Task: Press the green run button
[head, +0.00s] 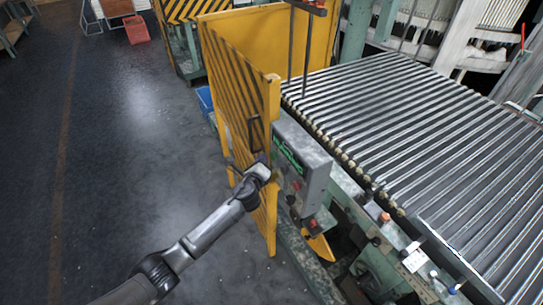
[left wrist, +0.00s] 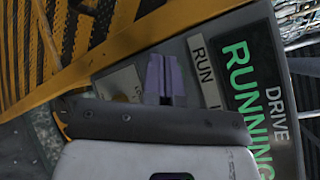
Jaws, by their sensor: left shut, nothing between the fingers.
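My left gripper (head: 264,165) is shut and empty, at the left edge of the grey control box (head: 313,158) in the head view. In the left wrist view its closed purple-grey fingers (left wrist: 165,79) stand in front of the box's panel. A dark display (left wrist: 250,90) there reads "DRIVE RUNNING", the second word in green. A "RUN" label (left wrist: 204,72) lies just right of the fingers. I cannot make out the green run button; the gripper covers part of the panel. Whether the fingertips touch the panel cannot be told. My right gripper is not in view.
A yellow guard panel (head: 238,90) with dark stripes stands close to the left of the box and gripper. A roller conveyor (head: 430,130) lies to the right. A red button (head: 297,186) shows low on the box. The floor (head: 130,130) at left is open.

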